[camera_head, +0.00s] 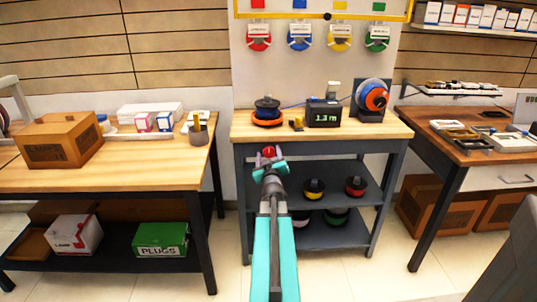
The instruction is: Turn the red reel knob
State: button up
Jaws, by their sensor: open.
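A small round red knob (268,150) shows at the front edge of the middle workbench, just beyond my gripper. My gripper (268,158) is open, with its fingertips at the lower sides of the red knob in the picture. I cannot tell whether they touch it or are short of it. My teal arm reaches up from the bottom of the picture and hides part of the bench front. On the wall panel above hangs a red reel (259,39) with a white label, beside blue, yellow and green ones.
On the middle bench (350,130) stand an orange reel with a black top (267,110), a black counter reading 1.3 m (324,115) and an upright orange-and-blue spool (372,97). Shelves below hold more reels. Side tables stand left (170,165) and right (465,150).

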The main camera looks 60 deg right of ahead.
jog(key=shift+w+d, duration=0.35)
jog(key=shift+d, duration=0.1)
jog(key=shift+c, duration=0.5)
jog(key=c, duration=0.9)
jog(key=shift+c, duration=0.2)
jog(key=shift+r+p, duration=0.1)
jog(key=shift+p, duration=0.25)
jog(key=shift+r+m+p, duration=0.1)
jog(key=shift+m+p, duration=0.55)
jog(key=shift+m, duration=0.05)
jog(key=shift+s+d+m+p, duration=0.1)
jog(key=shift+m+p, duration=0.8)
jog(key=shift+m, duration=0.2)
